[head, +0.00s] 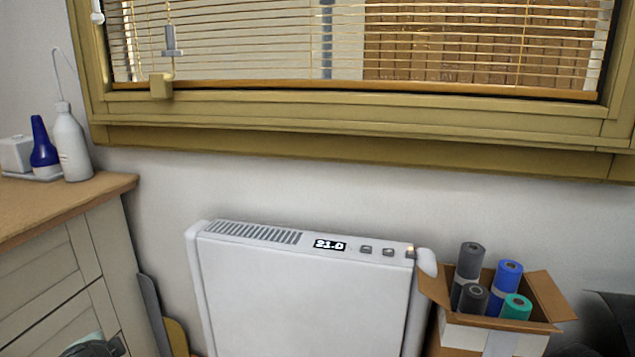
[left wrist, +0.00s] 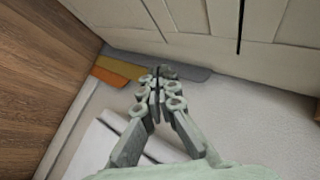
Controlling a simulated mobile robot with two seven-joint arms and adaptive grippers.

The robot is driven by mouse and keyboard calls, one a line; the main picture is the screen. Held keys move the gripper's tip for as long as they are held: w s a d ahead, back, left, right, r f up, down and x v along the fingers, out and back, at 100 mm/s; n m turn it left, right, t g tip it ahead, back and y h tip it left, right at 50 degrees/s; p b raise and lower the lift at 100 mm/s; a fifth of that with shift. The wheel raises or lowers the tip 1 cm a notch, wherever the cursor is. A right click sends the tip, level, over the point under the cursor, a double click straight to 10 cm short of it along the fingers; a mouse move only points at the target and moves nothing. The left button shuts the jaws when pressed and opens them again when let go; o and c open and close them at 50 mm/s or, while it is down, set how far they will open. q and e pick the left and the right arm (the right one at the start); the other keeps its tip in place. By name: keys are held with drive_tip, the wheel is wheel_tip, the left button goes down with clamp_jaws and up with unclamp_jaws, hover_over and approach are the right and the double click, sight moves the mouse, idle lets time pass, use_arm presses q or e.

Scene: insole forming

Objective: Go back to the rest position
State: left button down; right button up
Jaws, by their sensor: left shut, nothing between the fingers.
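My left gripper (left wrist: 158,82) is shut and empty in the left wrist view. It hangs near the floor, apart from the cabinet's front panels. At the bottom left of the head view only a dark and pale green part of my left arm shows, and its fingers are out of that picture. At the lower right edge of the head view a dark shape is cut off, and I cannot tell what it is. My right gripper is not in view.
A white heater (head: 300,295) reading 21.0 stands against the wall below a window (head: 350,100) with blinds. A cardboard box (head: 550,293) of rolls stands right of it. A wooden-topped cabinet (head: 75,262) with bottles is at left. Grey and orange boards (left wrist: 118,78) lie near the cabinet's base.

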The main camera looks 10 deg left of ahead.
use_arm(q)
drive_tip(key=s+d+f+g, duration=0.2)
drive_tip(key=s+f, duration=0.6)
drive_tip(key=s, duration=0.1)
drive_tip(key=s+d+f+n+h, duration=0.1)
drive_tip(key=s+d+f+h, duration=0.1)
drive_tip(key=d, duration=0.6)
drive_tip(key=s+d+f+n+g+h, duration=0.1)
drive_tip(key=s+d+f+n+h, duration=0.1)
drive_tip(key=d+f, duration=0.3)
drive_tip(key=s+d+f+n+g+h, duration=0.1)
drive_tip(key=d+f, duration=0.3)
drive_tip(key=d, duration=0.6)
drive_tip(key=shift+s+d+f+n+h, duration=0.3)
drive_tip(key=shift+s+n+h, duration=0.15)
drive_tip(key=shift+h, duration=0.25)
